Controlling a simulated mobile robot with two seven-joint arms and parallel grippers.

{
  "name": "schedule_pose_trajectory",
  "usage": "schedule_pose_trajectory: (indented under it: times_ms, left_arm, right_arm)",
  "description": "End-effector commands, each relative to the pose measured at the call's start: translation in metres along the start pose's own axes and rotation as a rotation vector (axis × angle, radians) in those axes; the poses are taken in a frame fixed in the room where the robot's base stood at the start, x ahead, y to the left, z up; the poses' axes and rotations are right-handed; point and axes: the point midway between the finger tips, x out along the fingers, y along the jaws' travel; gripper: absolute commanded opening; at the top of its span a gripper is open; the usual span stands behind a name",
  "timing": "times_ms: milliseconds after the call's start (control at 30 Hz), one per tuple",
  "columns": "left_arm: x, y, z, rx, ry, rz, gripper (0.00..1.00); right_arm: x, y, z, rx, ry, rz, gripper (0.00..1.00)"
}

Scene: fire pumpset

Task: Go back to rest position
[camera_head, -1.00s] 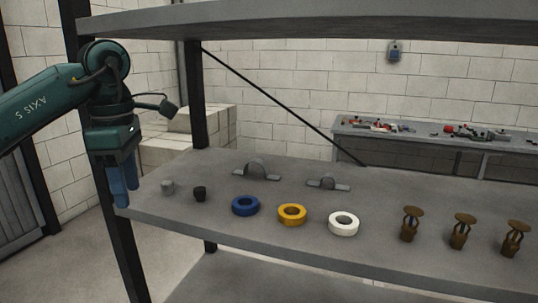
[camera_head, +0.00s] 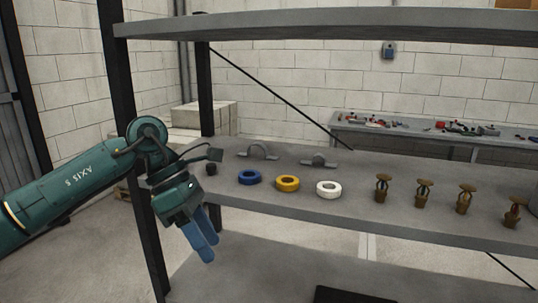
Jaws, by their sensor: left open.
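My left gripper (camera_head: 207,240) shows at the lower left, in front of the shelf's front left corner. Its blue fingers point down and slightly right, hang below the shelf edge, and hold nothing. It is open, though the gap between the fingers is narrow from this angle. My left arm comes in from the left edge. My right gripper is not in view. The middle shelf (camera_head: 330,207) carries a blue tape roll (camera_head: 249,177), a yellow tape roll (camera_head: 287,184) and a white tape roll (camera_head: 328,189). Several brass sprinkler heads (camera_head: 424,193) stand to their right.
Two grey clamps (camera_head: 320,160) lie behind the rolls. A small black fitting (camera_head: 211,169) sits near my left wrist. A dark shelf post (camera_head: 147,235) stands right behind my arm. An upper shelf (camera_head: 330,23) spans the top. A bench (camera_head: 400,137) with small parts is behind.

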Motion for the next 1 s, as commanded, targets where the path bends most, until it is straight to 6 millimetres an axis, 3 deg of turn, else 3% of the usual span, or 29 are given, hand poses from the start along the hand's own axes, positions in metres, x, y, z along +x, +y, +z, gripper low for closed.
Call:
schedule_pose_trajectory:
  times_ms: [33, 100, 200, 333, 500, 633, 733, 867, 967, 1000]
  left_arm:
    - [0.025, -0.007, 0.012, -0.011, -0.088, -0.067, 0.46]
    - [0.053, -0.020, 0.033, -0.046, -0.238, -0.162, 0.46]
    - [0.084, -0.039, 0.064, -0.141, -0.478, -0.314, 0.46]
    - [0.101, -0.056, 0.094, -0.341, -0.788, -0.516, 0.46]
    - [0.105, -0.049, 0.103, -0.712, -1.161, -0.760, 0.46]
    - [0.113, -0.025, 0.081, -1.071, -1.411, -0.925, 0.46]
    - [0.130, -0.004, 0.045, -1.387, -1.578, -1.031, 0.46]
    - [0.171, 0.014, -0.022, -1.843, -1.752, -1.131, 0.46]
    - [0.215, 0.012, -0.083, -2.223, -1.848, -1.173, 0.46]
    - [0.233, 0.006, -0.107, 2.222, 1.756, 1.103, 0.46]
  right_arm:
    - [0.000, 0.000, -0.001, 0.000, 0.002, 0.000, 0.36]
    - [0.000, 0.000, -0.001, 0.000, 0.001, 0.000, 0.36]
    - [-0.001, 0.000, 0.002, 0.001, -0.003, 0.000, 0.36]
    - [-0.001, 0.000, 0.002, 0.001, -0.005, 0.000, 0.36]
    - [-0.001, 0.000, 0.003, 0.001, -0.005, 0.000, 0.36]
    - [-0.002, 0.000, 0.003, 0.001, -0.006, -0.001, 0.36]
    - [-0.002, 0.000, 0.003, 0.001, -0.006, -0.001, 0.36]
    - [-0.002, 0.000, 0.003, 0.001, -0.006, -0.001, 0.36]
    - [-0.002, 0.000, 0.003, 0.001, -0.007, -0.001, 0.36]
    - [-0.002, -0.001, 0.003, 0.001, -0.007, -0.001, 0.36]
